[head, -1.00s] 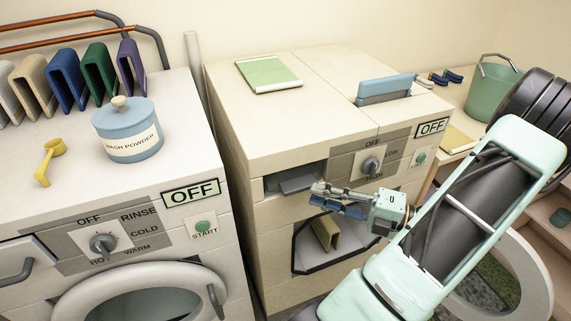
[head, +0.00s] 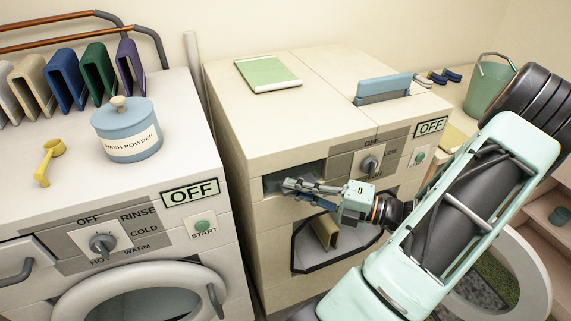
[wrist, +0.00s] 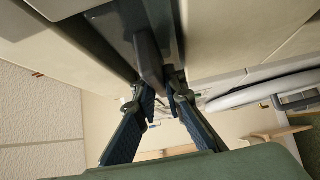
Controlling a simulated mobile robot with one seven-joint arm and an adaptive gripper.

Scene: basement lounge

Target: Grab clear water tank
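The water tank shows only as a dark grey handle-like bar in the slot of the right-hand machine (head: 330,151); its clear body is hidden inside. In the wrist view the grey bar (wrist: 148,55) runs down from the slot to between my fingertips. My gripper (head: 287,186) is at the slot's mouth, under the upper panel. In the wrist view its two blue-padded fingers (wrist: 161,92) are drawn close together on either side of the bar's end and appear closed on it.
Below the slot is a dark-framed opening with a folded olive cloth (head: 325,231). The open round door (head: 522,265) stands at right, beside my arm. The left washer (head: 60,205) carries a blue wash powder jar (head: 127,130) and a yellow scoop (head: 50,160).

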